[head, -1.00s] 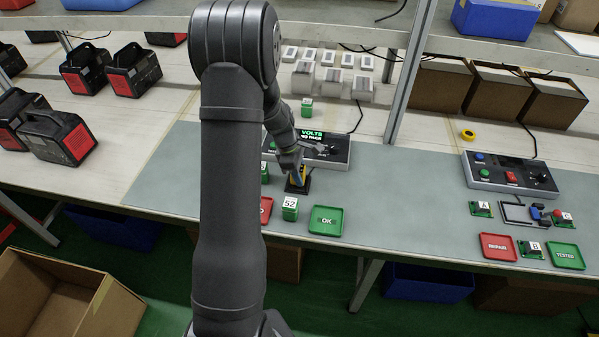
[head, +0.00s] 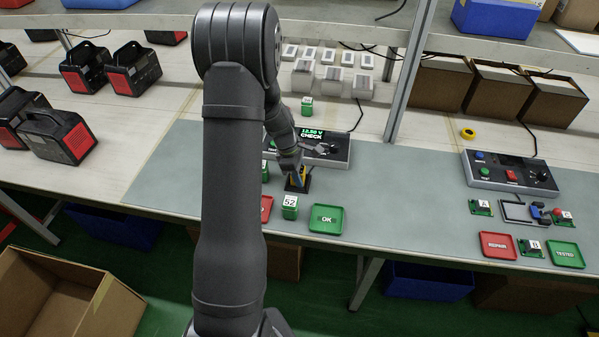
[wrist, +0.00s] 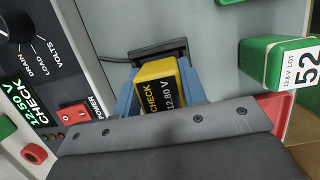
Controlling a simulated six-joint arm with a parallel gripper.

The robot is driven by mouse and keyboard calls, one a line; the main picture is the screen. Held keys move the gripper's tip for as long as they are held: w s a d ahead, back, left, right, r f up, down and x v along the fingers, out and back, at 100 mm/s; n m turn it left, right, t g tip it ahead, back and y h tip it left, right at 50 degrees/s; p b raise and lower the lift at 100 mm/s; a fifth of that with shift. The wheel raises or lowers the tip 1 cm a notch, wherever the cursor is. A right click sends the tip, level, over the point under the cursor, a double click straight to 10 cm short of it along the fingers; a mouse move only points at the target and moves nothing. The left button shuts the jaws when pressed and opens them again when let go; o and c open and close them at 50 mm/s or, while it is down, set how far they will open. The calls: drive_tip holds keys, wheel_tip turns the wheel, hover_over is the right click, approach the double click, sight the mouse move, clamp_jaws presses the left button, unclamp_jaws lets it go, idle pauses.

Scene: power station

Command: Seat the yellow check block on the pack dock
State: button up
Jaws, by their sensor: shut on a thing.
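The yellow check block (wrist: 158,90), marked CHECK 12.80 V, is between the blue fingers of my gripper (wrist: 160,95) in the wrist view. My gripper (head: 297,177) is shut on it. The block is at the black pack dock (wrist: 158,50), whose back wall stands just beyond it; the dock (head: 297,187) also shows in the head view. The block's underside and the dock's contacts are hidden. The tester (head: 335,150) behind the dock has a lit green display (wrist: 32,100) reading about 12.50 V CHECK.
A green pack marked 52 (head: 290,207) stands close in front of the dock, beside the green OK tray (head: 326,218). A red tray (head: 267,208) is partly hidden by my arm. Another green pack (head: 265,171) is left of the dock.

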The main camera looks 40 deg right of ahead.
drive_tip(key=o, duration=1.2)
drive_tip(key=shift+c, duration=0.2)
drive_tip(key=v, duration=1.7)
drive_tip(key=shift+r, duration=0.2)
drive_tip(key=x, duration=1.7)
drive_tip(key=shift+f, duration=0.25)
drive_tip(key=shift+r, duration=0.15)
